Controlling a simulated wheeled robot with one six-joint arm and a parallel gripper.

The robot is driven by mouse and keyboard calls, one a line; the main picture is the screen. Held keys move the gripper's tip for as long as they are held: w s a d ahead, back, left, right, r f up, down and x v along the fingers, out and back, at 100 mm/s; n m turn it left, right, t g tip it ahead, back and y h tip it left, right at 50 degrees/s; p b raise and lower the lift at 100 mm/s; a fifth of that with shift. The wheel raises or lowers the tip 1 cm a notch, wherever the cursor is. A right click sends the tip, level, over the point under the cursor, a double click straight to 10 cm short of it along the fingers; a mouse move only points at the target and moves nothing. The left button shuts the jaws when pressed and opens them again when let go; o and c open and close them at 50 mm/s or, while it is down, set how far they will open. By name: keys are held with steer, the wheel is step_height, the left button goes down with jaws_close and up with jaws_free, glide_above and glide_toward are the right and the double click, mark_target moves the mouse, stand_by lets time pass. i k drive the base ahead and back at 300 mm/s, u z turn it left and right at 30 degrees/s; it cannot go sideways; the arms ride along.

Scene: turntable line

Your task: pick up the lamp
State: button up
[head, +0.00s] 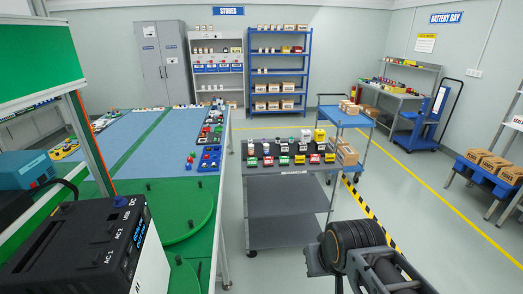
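I cannot make out a lamp for certain in the head view; the small items on the benches and cart are too small to tell apart. Dark parts of my own arm show at the lower right, in front of the grey cart (287,208). The fingers of my gripper do not show.
A green bench with round plates (178,205) and blue mats (165,133) fills the left. A black power unit (85,248) stands near left. The grey cart carries several small coloured items and boxes. A blue trolley (345,117) stands behind it.

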mark_target(266, 146)
steer(key=i, duration=2.6)
steer(key=u, duration=0.4)
